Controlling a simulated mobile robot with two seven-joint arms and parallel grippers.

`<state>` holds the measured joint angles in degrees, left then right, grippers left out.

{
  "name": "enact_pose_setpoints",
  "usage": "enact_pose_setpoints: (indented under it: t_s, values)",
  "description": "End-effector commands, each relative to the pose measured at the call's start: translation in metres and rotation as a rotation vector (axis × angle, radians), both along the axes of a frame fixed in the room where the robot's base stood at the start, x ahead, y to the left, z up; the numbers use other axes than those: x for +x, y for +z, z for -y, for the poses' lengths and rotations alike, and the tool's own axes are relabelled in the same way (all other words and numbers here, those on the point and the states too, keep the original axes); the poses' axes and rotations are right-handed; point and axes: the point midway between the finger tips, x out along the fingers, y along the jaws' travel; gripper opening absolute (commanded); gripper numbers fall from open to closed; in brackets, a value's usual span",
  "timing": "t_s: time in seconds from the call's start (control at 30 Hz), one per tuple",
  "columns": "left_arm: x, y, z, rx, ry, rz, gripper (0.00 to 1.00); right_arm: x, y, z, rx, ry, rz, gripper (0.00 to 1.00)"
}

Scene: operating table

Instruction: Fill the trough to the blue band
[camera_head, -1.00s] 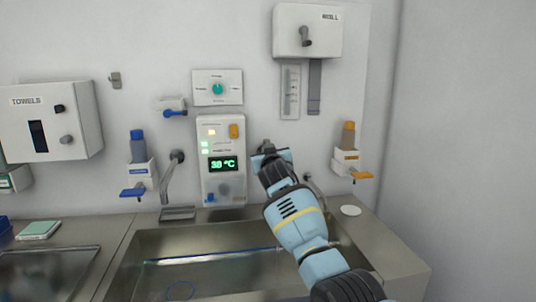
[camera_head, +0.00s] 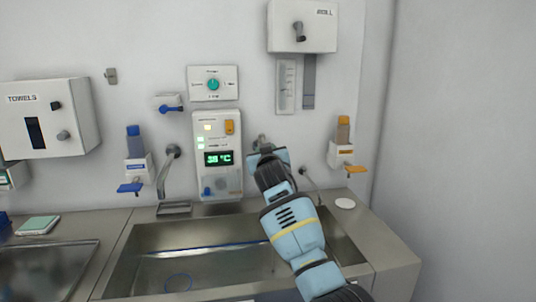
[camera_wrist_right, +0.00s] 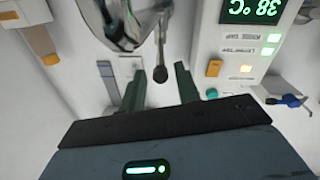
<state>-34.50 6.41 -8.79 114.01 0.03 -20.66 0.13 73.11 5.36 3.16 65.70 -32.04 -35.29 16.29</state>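The steel trough (camera_head: 225,262) stands below the wall panel. A thin blue band (camera_head: 205,249) runs along its inner far wall, partly hidden by my arm. I cannot tell the water level. My right gripper (camera_head: 265,152) is at the wall, just right of the panel with the green 38 °C display (camera_head: 218,158). In the right wrist view my right gripper (camera_wrist_right: 160,92) is open. A thin grey lever with a dark round end (camera_wrist_right: 160,73) shows between its fingers, with gaps on both sides. My left gripper is not in view.
A spout (camera_head: 168,170) is left of the panel, above the trough's back edge. Dispensers with a blue lever (camera_head: 130,187) and an orange lever (camera_head: 356,169) flank it. A blue ring (camera_head: 178,282) lies in the trough. A white disc (camera_head: 345,203) lies on the right ledge.

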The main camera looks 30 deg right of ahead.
Motion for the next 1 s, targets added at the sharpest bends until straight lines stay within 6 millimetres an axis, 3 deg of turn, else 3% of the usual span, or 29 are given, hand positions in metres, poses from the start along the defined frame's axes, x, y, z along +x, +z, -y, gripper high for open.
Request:
enact_pose_setpoints:
  t_s: [0.3, 0.77, 1.0]
  values:
    - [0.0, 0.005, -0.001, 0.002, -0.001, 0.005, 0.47, -0.029, 0.0, -0.013, 0.0, 0.001, 0.0, 0.33]
    - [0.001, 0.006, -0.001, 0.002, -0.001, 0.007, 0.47, -0.036, -0.002, -0.016, 0.001, 0.0, -0.003, 0.33]
    - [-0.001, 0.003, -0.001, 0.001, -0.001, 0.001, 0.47, -0.039, -0.004, -0.009, -0.05, -0.03, -0.023, 0.02]
